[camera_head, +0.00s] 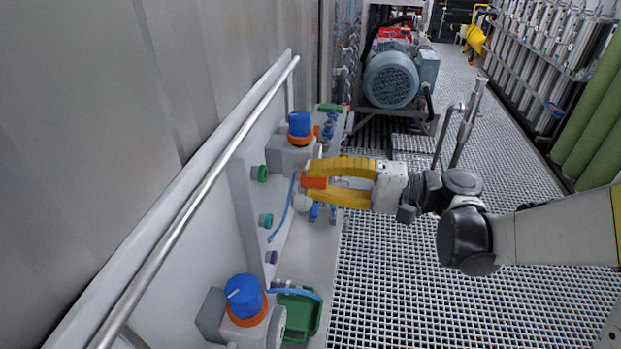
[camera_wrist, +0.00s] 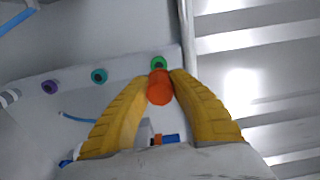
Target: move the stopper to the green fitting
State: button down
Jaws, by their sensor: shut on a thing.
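My gripper (camera_head: 309,183), with yellow ribbed fingers, is shut on the orange stopper (camera_head: 316,183), holding it beside the pale panel. In the wrist view the stopper (camera_wrist: 160,91) sits between the two fingertips (camera_wrist: 161,77). The green fitting (camera_head: 260,173) is on the panel's face, to the left of the stopper in the head view. In the wrist view the green fitting (camera_wrist: 158,62) shows just beyond the stopper, which overlaps its lower edge. In the head view a gap shows between stopper and fitting.
A teal fitting (camera_head: 265,220) and a purple fitting (camera_head: 271,257) sit on the same panel. A blue hose (camera_head: 283,212) hangs near my fingers. Blue-capped valves (camera_head: 245,296) stand at both ends, and a green tray (camera_head: 301,312) lies low in front. A metal rail (camera_head: 205,193) runs along the wall.

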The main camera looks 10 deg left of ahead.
aim_at(327, 182)
jog(key=shift+a+f, duration=0.1)
jog(key=shift+a, duration=0.05)
jog(key=shift+w+a, duration=0.2)
jog(key=shift+a, duration=2.55)
dwell(0.5)
jog(key=shift+a, duration=0.55)
dwell(0.4)
jog(key=c, duration=1.2)
grip_release()
jog(key=shift+w, duration=0.1)
jog(key=d, duration=0.8)
jog(key=s+d, duration=0.1)
jog(key=d, duration=0.3)
